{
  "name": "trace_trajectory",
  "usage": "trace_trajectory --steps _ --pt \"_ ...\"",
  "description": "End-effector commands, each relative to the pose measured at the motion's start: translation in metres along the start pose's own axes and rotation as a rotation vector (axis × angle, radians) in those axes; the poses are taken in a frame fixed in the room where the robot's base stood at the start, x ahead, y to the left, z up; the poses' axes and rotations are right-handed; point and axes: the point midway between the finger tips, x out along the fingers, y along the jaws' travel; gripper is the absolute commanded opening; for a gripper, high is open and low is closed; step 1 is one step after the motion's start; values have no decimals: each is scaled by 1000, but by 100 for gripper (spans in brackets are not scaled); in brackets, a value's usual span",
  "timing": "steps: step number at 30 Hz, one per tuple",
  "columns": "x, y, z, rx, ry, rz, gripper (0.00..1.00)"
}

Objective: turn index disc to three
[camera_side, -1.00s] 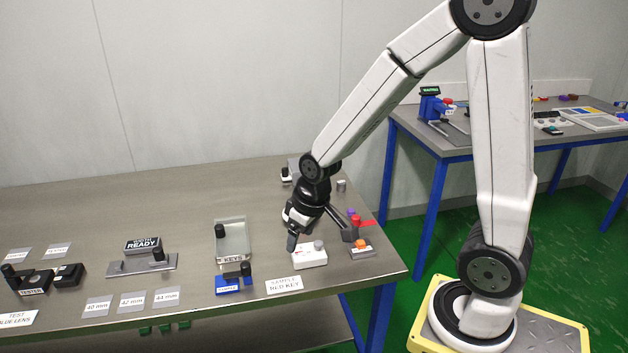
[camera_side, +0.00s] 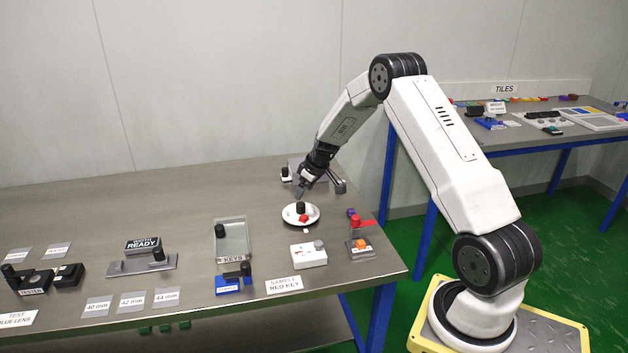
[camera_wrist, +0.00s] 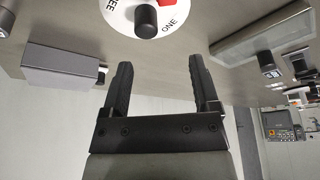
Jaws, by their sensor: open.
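The index disc (camera_side: 287,215) is a white round plate on the table, with an upright black knob (camera_side: 300,207) and a red mark near its front edge. In the wrist view the disc (camera_wrist: 121,16) is cut off by the top edge. Its black knob (camera_wrist: 146,20) stands beside the red mark, with "ONE" to the right and the letters "EE" to the left. My gripper (camera_side: 318,187) is behind and above the disc in the side view. In the wrist view my gripper (camera_wrist: 161,66) has its two fingers wide apart, empty, with the knob beyond the tips.
A white box with a grey button (camera_side: 309,256) and a small stand with a red flag and orange knob (camera_side: 361,246) are in front of the disc. A grey tray (camera_side: 233,238) with a black knob is to the left. Clear tabletop lies between tray and disc.

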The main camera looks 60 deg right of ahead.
Motion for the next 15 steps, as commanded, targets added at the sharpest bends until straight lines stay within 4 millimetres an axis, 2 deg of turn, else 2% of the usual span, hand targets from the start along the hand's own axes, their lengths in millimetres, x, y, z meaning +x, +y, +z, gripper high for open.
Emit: trace_trajectory --steps 1,5,15 --pt "4 8 1 0 4 2 78" --pt "7 17 2 -3 12 3 78" --pt "12 18 2 -4 12 3 78"
